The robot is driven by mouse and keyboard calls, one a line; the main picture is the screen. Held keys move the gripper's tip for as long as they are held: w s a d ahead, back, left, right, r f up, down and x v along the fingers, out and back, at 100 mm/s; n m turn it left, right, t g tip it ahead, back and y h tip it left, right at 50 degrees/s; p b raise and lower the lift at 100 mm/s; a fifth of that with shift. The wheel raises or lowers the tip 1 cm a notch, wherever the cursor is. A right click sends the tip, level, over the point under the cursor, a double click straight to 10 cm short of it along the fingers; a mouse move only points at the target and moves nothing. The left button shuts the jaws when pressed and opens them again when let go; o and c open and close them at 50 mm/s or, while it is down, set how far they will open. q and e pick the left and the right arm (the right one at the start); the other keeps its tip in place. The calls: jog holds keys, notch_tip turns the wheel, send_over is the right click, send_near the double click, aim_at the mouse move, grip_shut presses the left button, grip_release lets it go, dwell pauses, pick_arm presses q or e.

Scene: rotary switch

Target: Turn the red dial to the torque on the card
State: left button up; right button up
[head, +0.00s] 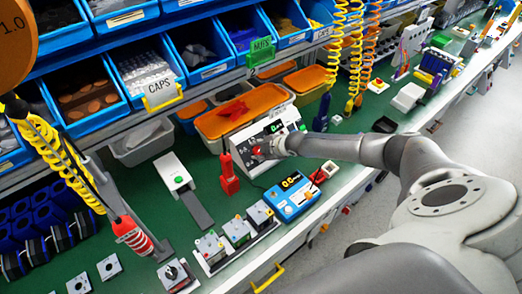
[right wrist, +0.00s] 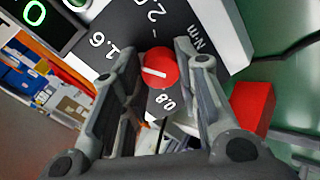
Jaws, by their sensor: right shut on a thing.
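The red dial (right wrist: 161,68), round with a white pointer line, sits on a dark panel face (right wrist: 150,35) printed with 0.8, 1.6, another number and N·m. My right gripper (right wrist: 158,62) is shut on the dial, one finger on each side. In the head view the same gripper (head: 276,148) is at the white sloped panel box (head: 246,141) and covers part of its face. A green-lit display (right wrist: 35,12) is partly cut off.
A red upright tool (head: 229,176) stands left of the panel box. A blue meter (head: 291,196) stands in front of it, with small switch boxes (head: 236,231) to its left. Orange-lidded bins (head: 243,109) stand behind.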

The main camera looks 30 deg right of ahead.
jog(key=o, duration=1)
jog(key=shift+s+a+f, duration=0.1)
jog(key=shift+a, duration=0.15)
jog(key=shift+o, duration=0.2)
jog(key=shift+w, duration=0.2)
jog(key=shift+d, duration=0.1)
jog(key=v, duration=1.2)
jog(key=shift+w, duration=0.1)
